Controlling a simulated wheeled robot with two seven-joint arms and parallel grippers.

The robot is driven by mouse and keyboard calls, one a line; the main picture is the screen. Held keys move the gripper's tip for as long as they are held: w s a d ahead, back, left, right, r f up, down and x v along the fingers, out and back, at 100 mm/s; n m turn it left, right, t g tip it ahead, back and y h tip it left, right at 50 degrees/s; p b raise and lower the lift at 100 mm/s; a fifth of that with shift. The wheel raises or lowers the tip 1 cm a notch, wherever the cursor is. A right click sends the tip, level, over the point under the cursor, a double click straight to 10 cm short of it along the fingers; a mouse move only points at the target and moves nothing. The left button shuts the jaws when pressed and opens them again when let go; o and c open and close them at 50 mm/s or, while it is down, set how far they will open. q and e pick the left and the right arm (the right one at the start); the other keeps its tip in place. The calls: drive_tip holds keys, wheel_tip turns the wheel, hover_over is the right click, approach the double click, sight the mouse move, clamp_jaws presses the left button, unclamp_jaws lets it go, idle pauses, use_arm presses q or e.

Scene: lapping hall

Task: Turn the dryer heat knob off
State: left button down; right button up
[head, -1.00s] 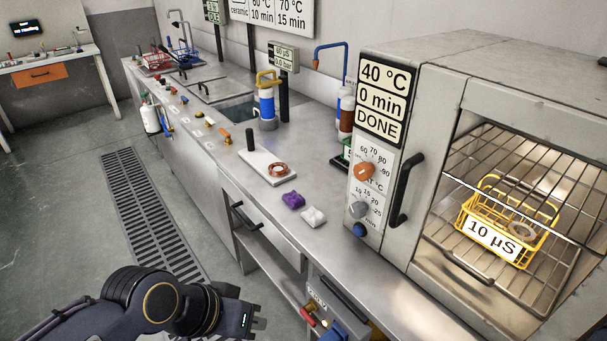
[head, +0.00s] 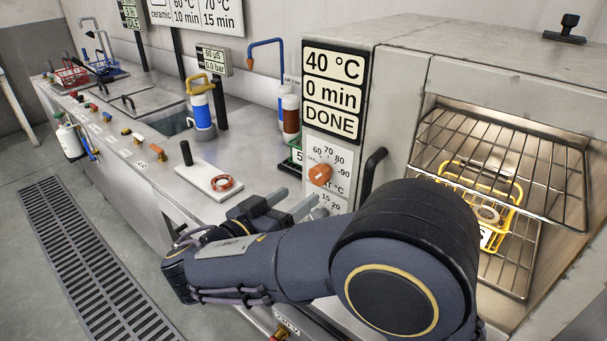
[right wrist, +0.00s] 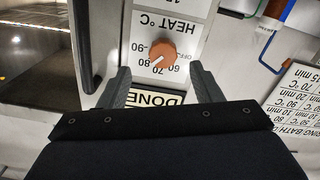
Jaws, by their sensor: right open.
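The orange heat knob (head: 319,174) is on the dryer's (head: 390,115) front panel, below a display reading 40 °C, 0 min, DONE. In the right wrist view, upside down, the knob (right wrist: 163,54) has a white mark that seems to point near 80, away from OFF. My right gripper (head: 291,203) is open and empty, just in front of the panel and below the knob in the head view. In the right wrist view its fingers (right wrist: 160,72) stand either side of the knob, with gaps. My left gripper is not in view.
The dryer's handle (head: 372,174) is right of the knob. A yellow basket (head: 510,190) sits inside on a wire rack. My right arm hides the lower panel. A white plate (head: 212,182) with a post and copper-coloured ring lies on the counter to the left.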

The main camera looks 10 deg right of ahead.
sight(316, 179)
drive_tip(key=p+x, duration=0.1)
drive_tip(key=x, duration=0.6)
drive_tip(key=shift+w+r, duration=0.15)
drive_tip(key=shift+w, duration=0.25)
drive_tip(key=c, duration=1)
